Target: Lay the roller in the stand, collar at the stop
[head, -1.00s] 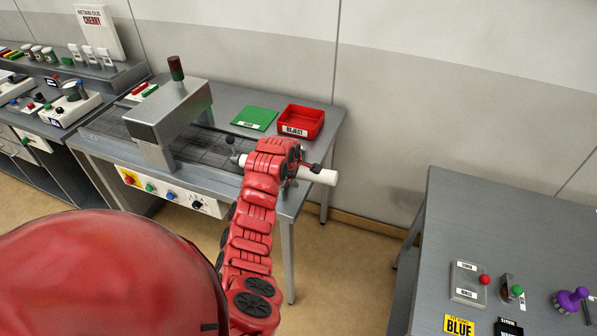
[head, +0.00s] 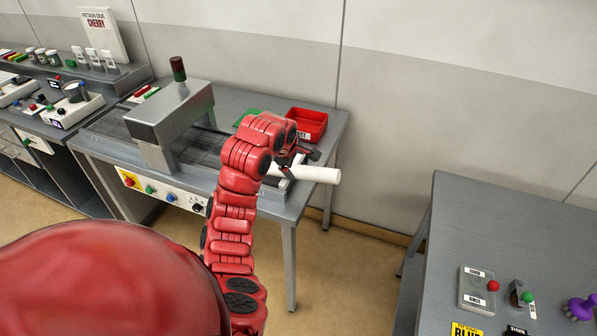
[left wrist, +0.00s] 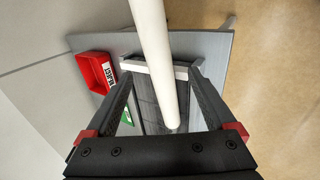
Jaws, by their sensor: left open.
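In the left wrist view the roller (left wrist: 155,50) runs lengthwise through the space between my fingers. My left gripper (head: 303,163) is open close to the roller; its two fingers (left wrist: 160,76) are spread wide on either side, apart from it. A pale crosspiece (left wrist: 181,72) lies under the roller at the end of the bed; I cannot tell whether it is the stand. The collar and stop cannot be made out. My right gripper is not seen.
The grey dryer hood (head: 168,125) stands over the bed to the left. A red reject tray (head: 308,122) and a green mat (head: 248,113) are behind my arm. A separate grey table (head: 480,220) stands at right, with open floor between.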

